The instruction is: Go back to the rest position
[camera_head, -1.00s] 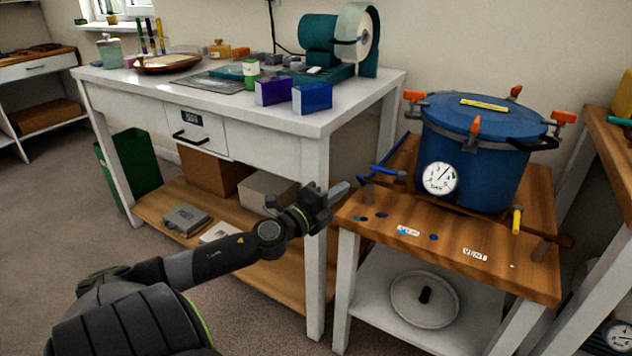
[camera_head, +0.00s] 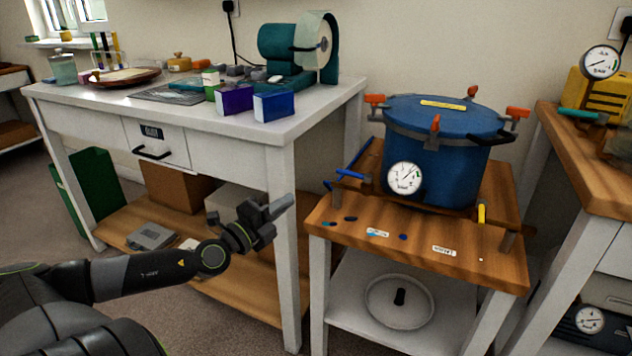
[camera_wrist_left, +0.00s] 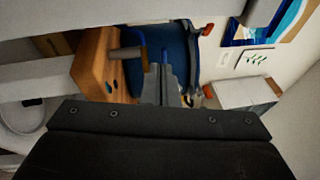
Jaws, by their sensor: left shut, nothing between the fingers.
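My left gripper (camera_head: 280,207) is shut and empty in the head view. It is held in the air in front of the white workbench's near right leg, left of the low wooden stand. In the left wrist view its closed fingers (camera_wrist_left: 166,88) point toward the blue pressure pot (camera_wrist_left: 205,55), with a clear gap. My left arm comes in from the lower left of the head view. My right gripper is not in view.
The blue pot (camera_head: 437,160) with a gauge and orange clamps stands on the wooden stand (camera_head: 340,222). The white workbench (camera_head: 225,115) carries purple and blue boxes and a teal machine (camera_head: 283,50). Another wooden-topped bench (camera_head: 585,165) is at right.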

